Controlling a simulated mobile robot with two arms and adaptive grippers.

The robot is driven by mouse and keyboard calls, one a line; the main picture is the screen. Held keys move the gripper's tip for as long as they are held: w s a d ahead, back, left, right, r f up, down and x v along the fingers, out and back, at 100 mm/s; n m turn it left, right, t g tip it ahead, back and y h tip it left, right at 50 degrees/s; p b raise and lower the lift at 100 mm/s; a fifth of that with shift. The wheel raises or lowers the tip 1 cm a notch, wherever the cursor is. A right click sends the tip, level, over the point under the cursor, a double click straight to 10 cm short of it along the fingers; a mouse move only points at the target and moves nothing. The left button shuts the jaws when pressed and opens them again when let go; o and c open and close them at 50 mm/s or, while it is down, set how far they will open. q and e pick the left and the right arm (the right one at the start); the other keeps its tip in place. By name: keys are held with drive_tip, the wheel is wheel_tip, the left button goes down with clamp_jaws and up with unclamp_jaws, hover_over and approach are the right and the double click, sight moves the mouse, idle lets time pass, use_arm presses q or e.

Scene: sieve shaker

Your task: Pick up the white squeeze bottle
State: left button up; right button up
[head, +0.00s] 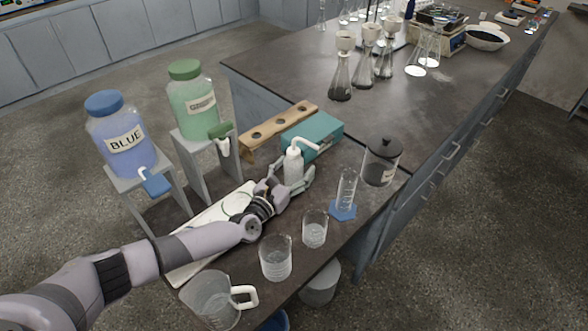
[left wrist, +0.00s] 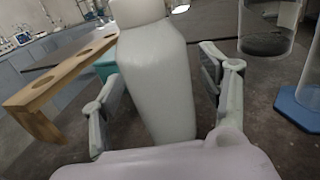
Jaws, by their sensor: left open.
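The white squeeze bottle (head: 293,168) stands upright on the dark bench top, with its bent spout pointing right. My left gripper (head: 291,186) reaches it from the lower left in the head view. In the left wrist view the bottle (left wrist: 158,80) fills the middle, between the two fingers of my left gripper (left wrist: 165,98). The fingers are open, one on each side, with a visible gap between the bottle and the right finger. The bottle's top is cut off in the wrist view. My right gripper is not in view.
A teal box (head: 318,130) and a wooden rack (head: 262,139) stand behind the bottle. A graduated cylinder (head: 346,190) and a lidded jar (head: 381,166) are to its right. Beakers (head: 275,260) and a handled jug (head: 212,299) stand near the front edge. Two dispenser jugs stand left.

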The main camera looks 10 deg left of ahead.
use_arm(q)
drive_tip(key=shift+c, duration=0.4)
drive_tip(key=c, duration=0.7)
drive_tip(key=shift+o, duration=0.2)
drive_tip(key=shift+r, duration=0.15)
